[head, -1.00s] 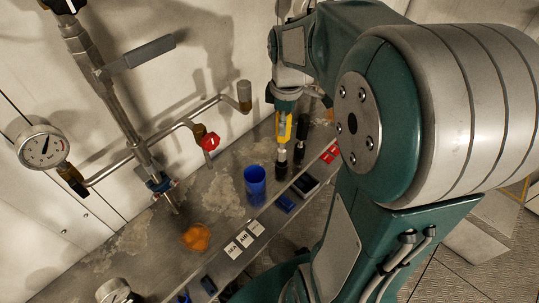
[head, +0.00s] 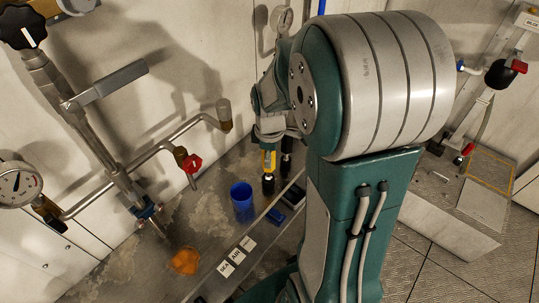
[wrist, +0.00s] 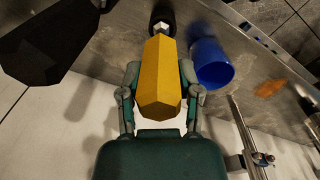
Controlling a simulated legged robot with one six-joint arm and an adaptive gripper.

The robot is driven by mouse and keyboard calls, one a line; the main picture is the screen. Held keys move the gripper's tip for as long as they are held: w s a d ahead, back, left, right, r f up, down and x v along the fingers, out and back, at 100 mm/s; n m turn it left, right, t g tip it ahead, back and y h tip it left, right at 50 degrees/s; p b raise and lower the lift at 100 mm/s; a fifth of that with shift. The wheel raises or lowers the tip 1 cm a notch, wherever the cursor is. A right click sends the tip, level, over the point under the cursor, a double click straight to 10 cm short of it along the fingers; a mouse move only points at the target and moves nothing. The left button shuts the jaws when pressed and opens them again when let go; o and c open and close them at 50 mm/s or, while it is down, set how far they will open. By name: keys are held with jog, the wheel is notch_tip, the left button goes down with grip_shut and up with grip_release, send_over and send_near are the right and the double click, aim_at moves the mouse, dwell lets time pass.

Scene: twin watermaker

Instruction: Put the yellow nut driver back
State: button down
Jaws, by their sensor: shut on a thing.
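The yellow nut driver (head: 268,160) is upright in my gripper (head: 269,147), above the bench at the wall. In the wrist view its yellow faceted handle (wrist: 162,75) lies between the two fingers of my gripper (wrist: 160,80), which are shut on it. Past the handle a short silver part and a round black piece show at its far end. I cannot tell whether the black piece is part of the driver or a holder. A dark handle-like thing (head: 287,160) stands just right of it; a large dark shape (wrist: 50,45) is at left in the wrist view.
A blue cup (head: 242,203) stands left of the driver; it also shows in the wrist view (wrist: 208,65). Blue blocks (head: 276,214) lie near the bench edge, with labels (head: 238,256) and an orange piece (head: 185,261) nearer. Pipes with a red-handled valve (head: 192,164) jut from the wall.

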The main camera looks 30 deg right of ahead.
jog(key=shift+c, duration=1.5)
grip_release()
jog(key=shift+f, duration=0.1)
jog(key=shift+a, duration=0.1)
notch_tip(320, 180, up, 11)
jog(key=shift+s+r, duration=0.15)
jog(key=shift+r, duration=0.05)
jog(key=shift+s+a+r, duration=0.1)
jog(key=shift+a+r, duration=0.05)
jog(key=shift+r, duration=0.35)
jog(key=s+a+r+m+t, duration=0.4)
jog(key=s+a+m+t, duration=0.1)
jog(key=s+a+m, duration=0.5)
jog(key=shift+s+a+r, duration=0.2)
jog(key=shift+s+a, duration=0.05)
jog(key=shift+s, duration=0.75)
